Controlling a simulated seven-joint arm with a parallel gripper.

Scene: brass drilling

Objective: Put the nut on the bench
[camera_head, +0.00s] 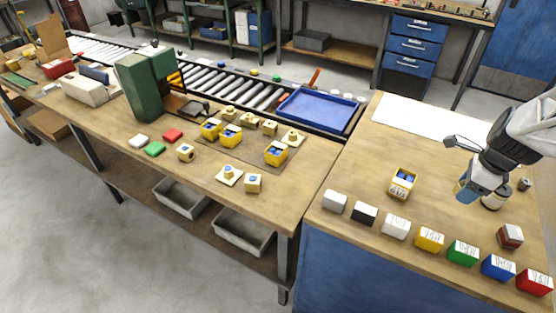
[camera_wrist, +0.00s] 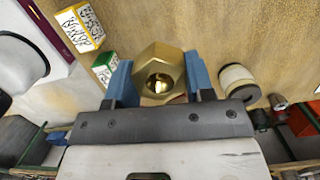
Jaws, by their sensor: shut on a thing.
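The brass hexagonal nut (camera_wrist: 158,76) shows in the wrist view between the two blue fingers of my gripper (camera_wrist: 158,82), its hole facing the camera. My gripper is shut on it. In the head view my gripper (camera_head: 467,191) is over the right part of the wooden bench (camera_head: 350,170), and the nut cannot be made out there. I cannot tell whether the nut touches the bench top.
A cream cylinder (camera_head: 492,201) stands right beside my gripper. A yellow bin (camera_head: 403,183) stands to the left. A row of coloured lettered blocks (camera_head: 429,239) lines the front edge. A white sheet (camera_head: 430,119) lies at the back. Bare wood lies between the bin and the gripper.

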